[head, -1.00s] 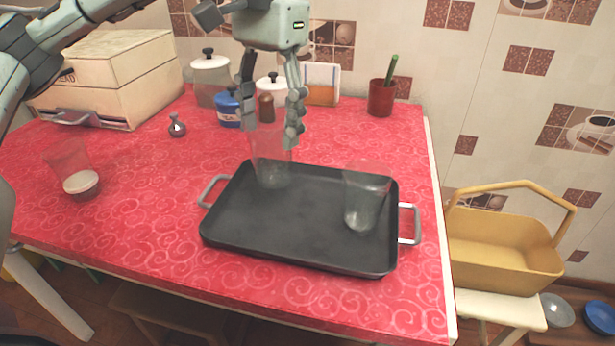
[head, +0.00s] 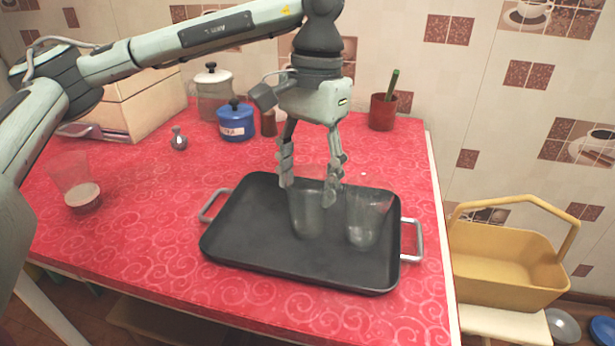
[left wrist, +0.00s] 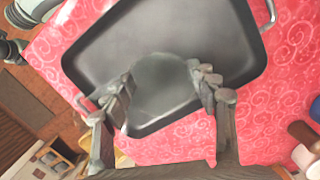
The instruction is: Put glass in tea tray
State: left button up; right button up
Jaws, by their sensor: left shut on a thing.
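The tea tray (head: 262,232) is a dark rectangular tray with two metal handles, lying on the red counter. My left gripper (head: 309,184) is above the tray's middle, pointing down, shut on a clear glass (head: 306,218). That glass is upright over the tray; I cannot tell whether its base touches the surface. In the left wrist view the held glass (left wrist: 162,88) is between the fingertips, with the tray (left wrist: 150,32) behind it. A second clear glass (head: 366,218) stands in the tray's right part, close beside the held one. My right gripper is not in view.
A third glass (head: 78,186) with a pale layer low inside stands at the counter's left. A bread box (head: 142,105), white canister (head: 212,95), blue pot (head: 236,122) and red cup (head: 382,112) stand at the back. A yellow basket (head: 505,268) is beyond the right edge.

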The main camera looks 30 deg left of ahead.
pick_arm(q)
jog(key=shift+f, duration=0.1)
jog(key=o, duration=1.5)
jog(key=shift+c, duration=0.2)
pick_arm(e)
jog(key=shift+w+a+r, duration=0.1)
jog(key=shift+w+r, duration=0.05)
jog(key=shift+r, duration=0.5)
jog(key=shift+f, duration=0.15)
